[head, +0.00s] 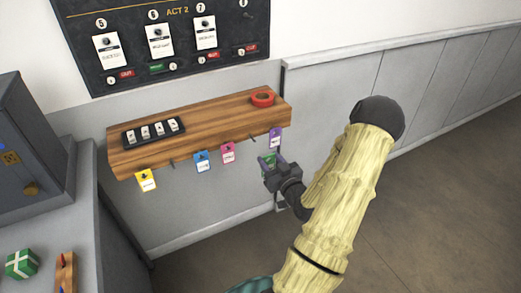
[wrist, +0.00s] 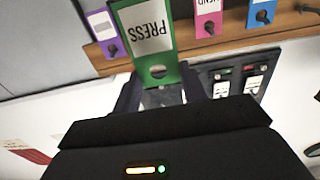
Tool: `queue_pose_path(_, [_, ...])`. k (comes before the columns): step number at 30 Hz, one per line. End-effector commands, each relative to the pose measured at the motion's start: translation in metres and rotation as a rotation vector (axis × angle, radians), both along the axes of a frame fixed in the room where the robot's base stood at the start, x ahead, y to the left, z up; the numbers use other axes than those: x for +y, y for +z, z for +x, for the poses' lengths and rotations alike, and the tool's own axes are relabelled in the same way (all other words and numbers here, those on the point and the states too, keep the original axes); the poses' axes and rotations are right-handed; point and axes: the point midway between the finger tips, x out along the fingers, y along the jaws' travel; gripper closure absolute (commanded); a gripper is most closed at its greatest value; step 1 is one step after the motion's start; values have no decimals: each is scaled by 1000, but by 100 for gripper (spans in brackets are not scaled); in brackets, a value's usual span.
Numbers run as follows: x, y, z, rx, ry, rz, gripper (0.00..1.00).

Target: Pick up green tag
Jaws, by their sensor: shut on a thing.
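The green tag (wrist: 148,40) has a white label reading PRESS, upside down in the wrist view. My gripper (wrist: 160,92) is shut on the tag's holed end, and no peg shows through the hole. In the head view the green tag (head: 267,159) is small and partly hidden by my gripper (head: 269,167), in front of and below the right part of the wooden shelf (head: 215,125).
Purple (head: 275,138), pink (head: 228,152), blue (head: 202,161) and yellow (head: 147,180) tags hang on pegs along the shelf's front. A black tray (head: 153,133) and red ring (head: 262,99) sit on top. A grey counter (head: 110,235) stands left. Floor at right is clear.

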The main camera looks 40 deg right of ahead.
Motion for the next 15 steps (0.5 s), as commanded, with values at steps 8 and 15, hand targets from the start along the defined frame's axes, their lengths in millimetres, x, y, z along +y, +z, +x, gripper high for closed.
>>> queue_pose_path(8, [12,-1,-51,1,-2,0,79])
queue_pose_path(15, [14,0,-59,-1,1,0,79])
